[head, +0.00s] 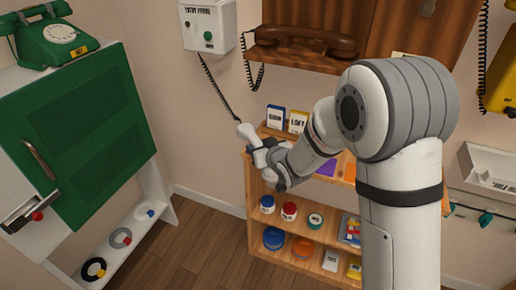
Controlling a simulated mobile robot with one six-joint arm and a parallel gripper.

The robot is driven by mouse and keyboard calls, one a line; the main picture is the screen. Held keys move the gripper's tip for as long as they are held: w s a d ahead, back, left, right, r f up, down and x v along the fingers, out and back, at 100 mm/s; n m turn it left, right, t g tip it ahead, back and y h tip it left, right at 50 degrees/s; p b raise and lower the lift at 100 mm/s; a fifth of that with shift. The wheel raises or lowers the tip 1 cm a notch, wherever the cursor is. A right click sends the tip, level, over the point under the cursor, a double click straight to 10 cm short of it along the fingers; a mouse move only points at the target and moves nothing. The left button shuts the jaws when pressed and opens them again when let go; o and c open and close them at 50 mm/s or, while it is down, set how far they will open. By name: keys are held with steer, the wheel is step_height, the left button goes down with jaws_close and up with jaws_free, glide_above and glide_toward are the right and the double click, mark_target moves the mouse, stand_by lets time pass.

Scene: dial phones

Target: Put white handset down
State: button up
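The white handset (246,131) is at the end of my arm, in front of the top of the wooden shelf. Its dark coiled cord runs up to the white entry phone box (207,27) on the wall. My gripper (262,151) appears shut around the handset, below and to the right of the box. The fingers are small and partly hidden, and the handset's lower part is hard to separate from my gripper.
A brown handset (305,42) rests on a wooden wall phone. A green dial phone (55,36) stands on the green-doored cabinet (85,130). The wooden shelf (256,215) holds jars and cards. An open white box (488,165) is at right.

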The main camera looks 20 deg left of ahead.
jaws_close()
stand_by(0.4)
steer(key=shift+r, duration=0.15)
